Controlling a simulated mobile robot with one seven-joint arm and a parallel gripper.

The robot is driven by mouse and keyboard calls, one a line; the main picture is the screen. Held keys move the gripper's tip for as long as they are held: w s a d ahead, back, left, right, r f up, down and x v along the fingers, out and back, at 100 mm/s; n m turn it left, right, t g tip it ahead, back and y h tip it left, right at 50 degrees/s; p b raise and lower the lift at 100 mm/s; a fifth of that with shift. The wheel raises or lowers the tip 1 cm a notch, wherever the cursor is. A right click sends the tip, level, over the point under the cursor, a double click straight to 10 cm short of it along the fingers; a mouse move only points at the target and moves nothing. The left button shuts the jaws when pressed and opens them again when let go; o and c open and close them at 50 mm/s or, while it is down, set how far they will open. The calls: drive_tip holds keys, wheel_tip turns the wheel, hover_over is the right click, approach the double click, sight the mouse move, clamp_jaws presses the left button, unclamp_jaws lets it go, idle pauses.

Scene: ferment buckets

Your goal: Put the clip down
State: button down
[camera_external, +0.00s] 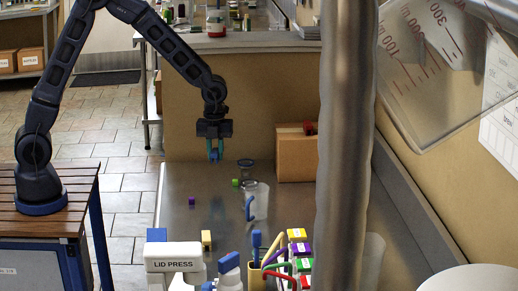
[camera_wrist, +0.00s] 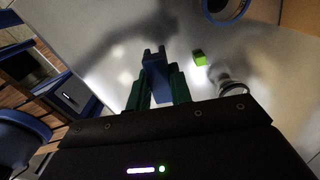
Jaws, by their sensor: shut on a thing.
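The blue clip (camera_external: 214,156) is between the fingers of my gripper (camera_external: 215,150), which is shut on it. It hangs in the air above the far left part of the grey metal worktop (camera_external: 200,180). In the wrist view the clip (camera_wrist: 156,74) sticks out beyond the green-lit fingers of my gripper (camera_wrist: 158,92), with two short prongs at its far end. A dark shadow lies on the worktop beyond it, and the clip does not appear to touch the surface.
A green cube (camera_external: 235,183), a dark-rimmed vessel (camera_external: 246,164) and a clear jug (camera_external: 259,204) stand to the right. A purple cube (camera_external: 191,201) lies nearer. A cardboard box (camera_external: 296,160) stands behind right. The lid press (camera_external: 173,257) is in front. Worktop around the purple cube is clear.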

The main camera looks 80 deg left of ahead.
drive_tip(key=d, duration=1)
wheel_tip(320, 180, up, 28)
drive_tip(key=n, duration=0.2)
hover_over(298, 128)
wheel_tip(298, 128, down, 20)
drive_tip(key=shift+r, duration=0.1)
drive_tip(key=c, duration=1.3)
unclamp_jaws()
drive_tip(key=shift+o, duration=0.2)
